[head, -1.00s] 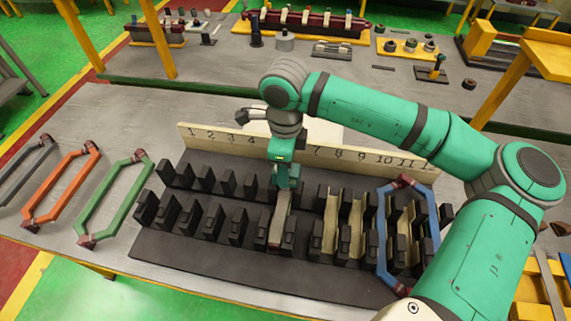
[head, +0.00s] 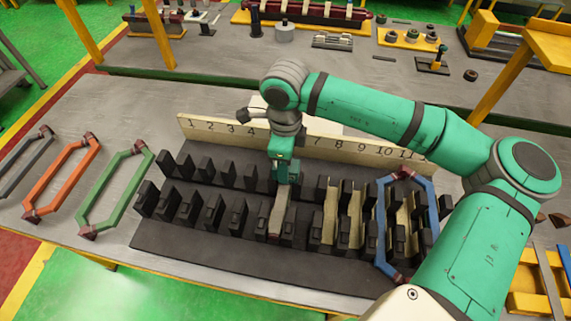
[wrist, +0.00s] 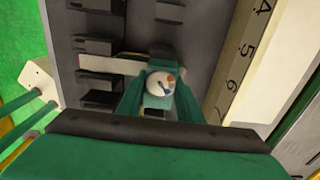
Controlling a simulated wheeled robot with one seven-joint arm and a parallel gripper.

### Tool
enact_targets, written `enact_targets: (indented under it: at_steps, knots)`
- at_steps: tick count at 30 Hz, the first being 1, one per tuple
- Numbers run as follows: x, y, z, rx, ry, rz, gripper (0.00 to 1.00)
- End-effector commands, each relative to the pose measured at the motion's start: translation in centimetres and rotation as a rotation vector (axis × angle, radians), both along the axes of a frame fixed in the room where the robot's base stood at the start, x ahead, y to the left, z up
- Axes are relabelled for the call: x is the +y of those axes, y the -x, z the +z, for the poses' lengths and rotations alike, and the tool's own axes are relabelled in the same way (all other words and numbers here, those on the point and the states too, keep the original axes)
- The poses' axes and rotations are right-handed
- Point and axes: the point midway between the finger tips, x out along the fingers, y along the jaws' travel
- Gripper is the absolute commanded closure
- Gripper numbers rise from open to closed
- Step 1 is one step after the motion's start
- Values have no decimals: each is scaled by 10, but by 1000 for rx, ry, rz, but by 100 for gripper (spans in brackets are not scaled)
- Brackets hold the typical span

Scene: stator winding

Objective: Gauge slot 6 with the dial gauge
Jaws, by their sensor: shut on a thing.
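The dial gauge, with a round white face (wrist: 160,83) carrying orange and blue marks, sits between the green fingers of my gripper (head: 287,178) in the wrist view. My gripper is shut on it. In the head view it hangs over the black slotted stator block (head: 180,252), below the part of the number board (head: 345,152) that my arm hides, between 4 and 7. A cream liner strip (head: 279,212) lies in the slot line just below the gripper. It also shows in the wrist view (wrist: 100,64). Whether the gauge tip touches the slot is hidden.
More cream liners (head: 330,212) stand in slots to the right. A blue coil (head: 380,230) sits across slots on the right. Green (head: 105,205), orange (head: 48,185) and grey (head: 22,165) coils lie on the left of the table. Black teeth rise around the gripper.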

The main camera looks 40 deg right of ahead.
Motion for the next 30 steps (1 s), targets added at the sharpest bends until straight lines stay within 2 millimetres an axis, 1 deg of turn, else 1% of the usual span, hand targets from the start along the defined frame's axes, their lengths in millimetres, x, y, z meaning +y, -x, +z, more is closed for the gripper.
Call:
enact_targets:
  at_steps: [20,21,23,24,30]
  knots:
    - [0,0,-4,-1,0,0,90]
    - [0,0,-4,-1,0,0,63]
    - [0,0,-4,-1,-1,0,48]
    - [0,0,-4,-1,-1,0,46]
    - [0,0,-4,0,0,0,46]
